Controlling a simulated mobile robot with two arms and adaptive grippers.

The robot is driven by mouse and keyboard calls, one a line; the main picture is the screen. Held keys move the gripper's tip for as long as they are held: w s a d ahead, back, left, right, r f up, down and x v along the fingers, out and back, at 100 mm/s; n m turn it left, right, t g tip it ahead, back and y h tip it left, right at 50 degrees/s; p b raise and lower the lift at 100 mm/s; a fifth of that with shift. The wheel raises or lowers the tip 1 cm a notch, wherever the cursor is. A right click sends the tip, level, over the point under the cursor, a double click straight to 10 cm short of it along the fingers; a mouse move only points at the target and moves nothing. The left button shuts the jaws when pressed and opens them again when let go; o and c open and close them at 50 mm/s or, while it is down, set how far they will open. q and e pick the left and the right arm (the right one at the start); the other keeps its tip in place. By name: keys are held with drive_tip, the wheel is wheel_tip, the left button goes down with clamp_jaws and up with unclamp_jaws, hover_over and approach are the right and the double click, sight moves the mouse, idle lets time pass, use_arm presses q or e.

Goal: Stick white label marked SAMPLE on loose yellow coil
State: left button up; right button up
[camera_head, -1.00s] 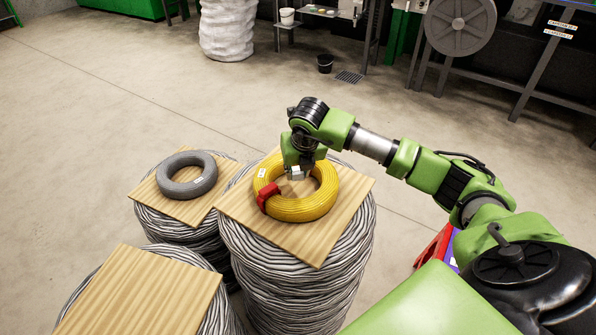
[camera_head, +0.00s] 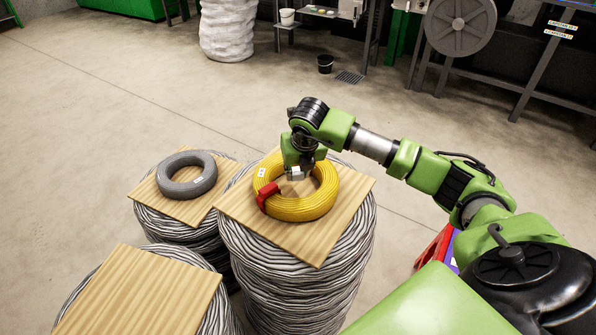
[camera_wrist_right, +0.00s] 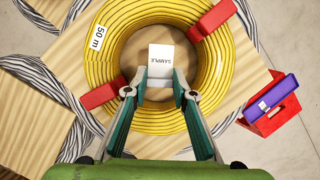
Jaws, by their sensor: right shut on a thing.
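The yellow coil (camera_head: 298,208) lies flat on a square wooden board (camera_head: 318,246) on top of a grey cable stack. It also shows in the right wrist view (camera_wrist_right: 158,121), with red clips (camera_wrist_right: 212,20) and a white "50 m" tag (camera_wrist_right: 97,37) on it. My right gripper (camera_head: 297,174) is over the coil's open middle. In the right wrist view my right gripper (camera_wrist_right: 160,88) is shut on a white label (camera_wrist_right: 160,60) whose SAMPLE print appears upside down. The label shows over the coil's hole; its height above the board is hard to tell. My left gripper is not in view.
A grey coil (camera_head: 187,175) lies on a board at the left. An empty board (camera_head: 140,292) lies at the front left. A red box (camera_wrist_right: 275,116) with a purple object (camera_wrist_right: 270,96) shows in the right wrist view. Open floor lies behind.

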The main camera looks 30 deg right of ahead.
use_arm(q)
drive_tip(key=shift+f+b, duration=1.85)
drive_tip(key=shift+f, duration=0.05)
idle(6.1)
